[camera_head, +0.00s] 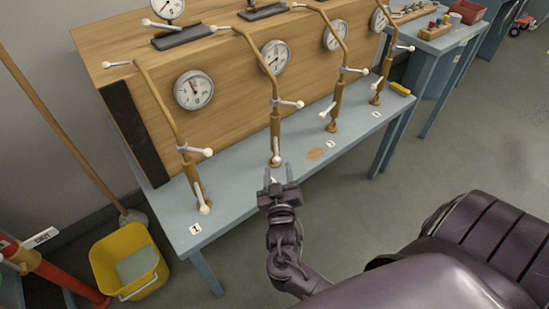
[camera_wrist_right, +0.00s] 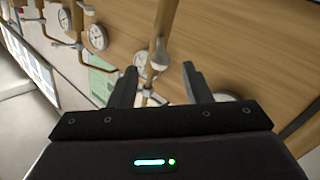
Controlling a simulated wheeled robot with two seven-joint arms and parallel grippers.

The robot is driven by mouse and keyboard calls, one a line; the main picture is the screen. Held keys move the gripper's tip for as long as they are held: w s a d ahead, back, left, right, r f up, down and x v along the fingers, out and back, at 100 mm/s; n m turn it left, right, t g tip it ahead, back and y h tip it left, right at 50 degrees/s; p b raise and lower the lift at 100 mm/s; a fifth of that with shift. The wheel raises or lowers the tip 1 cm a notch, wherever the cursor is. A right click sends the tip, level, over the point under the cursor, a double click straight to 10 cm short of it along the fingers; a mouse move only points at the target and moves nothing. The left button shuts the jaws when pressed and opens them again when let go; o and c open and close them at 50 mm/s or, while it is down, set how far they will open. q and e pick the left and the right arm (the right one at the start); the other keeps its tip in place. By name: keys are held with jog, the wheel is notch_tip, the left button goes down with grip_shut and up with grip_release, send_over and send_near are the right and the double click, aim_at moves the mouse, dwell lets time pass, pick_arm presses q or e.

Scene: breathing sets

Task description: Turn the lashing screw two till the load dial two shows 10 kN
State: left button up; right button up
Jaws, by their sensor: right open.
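Lashing screw two (camera_head: 275,132) is the second brown post from the left, with a white crossbar handle near its middle and a white-ended lever low down. Load dial two (camera_head: 275,57) is a round white gauge on the wooden board beside it; its reading is too small to tell. My right gripper (camera_head: 279,172) is open and empty just in front of the foot of screw two, below its low white lever end. In the right wrist view the open fingers (camera_wrist_right: 160,87) point toward a brown post with a pale end (camera_wrist_right: 160,50). My left gripper is not in view.
Similar brown posts stand to the left (camera_head: 190,170) and right (camera_head: 336,105), close by. The blue bench (camera_head: 240,190) has a clear front edge. A yellow bucket (camera_head: 130,262) stands on the floor at left. A yellow object (camera_head: 399,88) lies at the bench's right end.

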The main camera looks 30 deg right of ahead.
aim_at(277, 155)
jog(key=x, duration=0.6)
jog(key=shift+w+d, duration=0.1)
jog(key=shift+w, duration=0.05)
jog(key=shift+c, duration=0.3)
jog(key=shift+f, duration=0.1)
grip_shut()
